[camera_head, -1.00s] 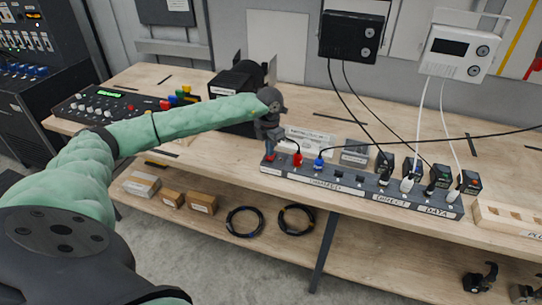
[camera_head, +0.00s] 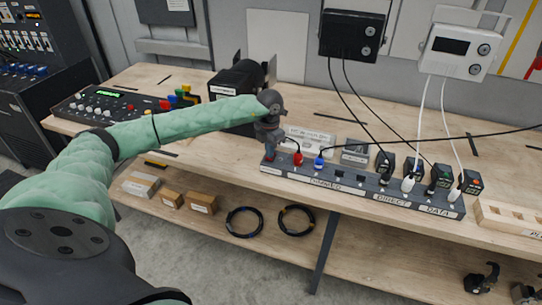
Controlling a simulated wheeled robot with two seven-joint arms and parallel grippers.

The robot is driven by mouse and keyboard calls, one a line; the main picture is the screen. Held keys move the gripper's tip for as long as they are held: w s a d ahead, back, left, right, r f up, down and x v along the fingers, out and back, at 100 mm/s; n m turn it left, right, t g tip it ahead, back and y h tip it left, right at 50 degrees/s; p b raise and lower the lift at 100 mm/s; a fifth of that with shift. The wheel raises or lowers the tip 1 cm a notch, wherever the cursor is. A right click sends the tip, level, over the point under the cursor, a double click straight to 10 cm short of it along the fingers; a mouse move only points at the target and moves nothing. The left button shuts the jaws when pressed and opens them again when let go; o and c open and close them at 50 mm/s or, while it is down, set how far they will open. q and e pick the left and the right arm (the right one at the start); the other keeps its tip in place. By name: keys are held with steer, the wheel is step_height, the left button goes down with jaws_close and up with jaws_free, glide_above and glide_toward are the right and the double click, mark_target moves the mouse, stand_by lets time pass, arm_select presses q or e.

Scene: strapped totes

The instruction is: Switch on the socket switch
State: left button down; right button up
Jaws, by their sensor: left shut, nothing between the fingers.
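A long dark socket strip (camera_head: 318,180) lies along the front of the wooden bench, with labelled sections. A red plug (camera_head: 298,159) and a blue plug (camera_head: 319,162) sit in its left part; black and white plugs fill the right part. My left gripper (camera_head: 269,156) is shut and empty, pointing down at the strip's left end. Its fingertips are at or just above that end; I cannot tell whether they touch. The gripper hides the left end, and the switch itself is not clearly visible. My right gripper is not in view.
A black box (camera_head: 236,92) stands behind my left gripper. A control panel with knobs (camera_head: 110,106) is at the left. A black wall unit (camera_head: 351,36) and a white one (camera_head: 459,52) trail cables to the strip. A wooden rack (camera_head: 508,218) is at the right.

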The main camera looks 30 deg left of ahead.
arm_select(q)
steer(key=shift+s+f+b, duration=0.1)
steer(key=shift+f+b, duration=0.2)
steer(key=shift+f, duration=0.1)
steer(key=shift+r, duration=0.1)
stand_by(0.3)
steer(key=shift+r, duration=0.45)
steer(key=shift+r+p, duration=0.75)
steer(key=shift+r, duration=2.2)
